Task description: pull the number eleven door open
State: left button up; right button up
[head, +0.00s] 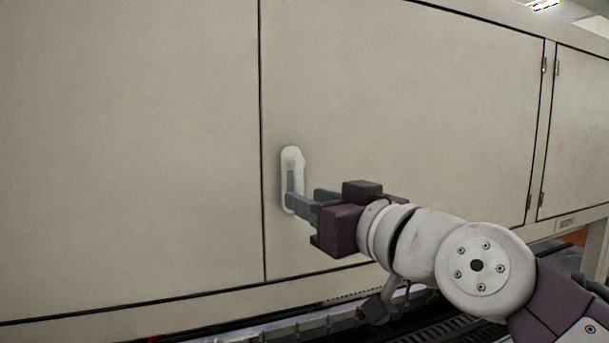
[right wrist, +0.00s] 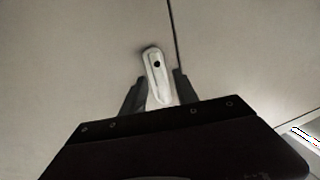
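The door (head: 400,100) is a large beige panel with dark seams and hinges on its right side; it looks closed, flush with its neighbours. No number is readable on it. Its white upright handle (head: 292,162) sits near the left seam. My right gripper (head: 297,202) is at the lower part of the handle. In the right wrist view the handle (right wrist: 156,72) lies between the two spread dark fingers (right wrist: 158,92), with gaps visible on both sides. Contact cannot be told. My left gripper is not in view.
Another beige panel (head: 130,150) adjoins on the left, and a further hinged panel (head: 580,130) is on the right. A ledge (head: 180,303) runs below the doors, with dark slotted track (head: 440,332) beneath at the lower right.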

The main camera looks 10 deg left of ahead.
jog(key=x, duration=0.2)
jog(key=shift+w+a+f, duration=0.1)
jog(key=shift+w+a, duration=0.1)
jog(key=shift+w, duration=0.05)
jog(key=shift+s+d, duration=0.1)
grip_shut()
dwell(1.1)
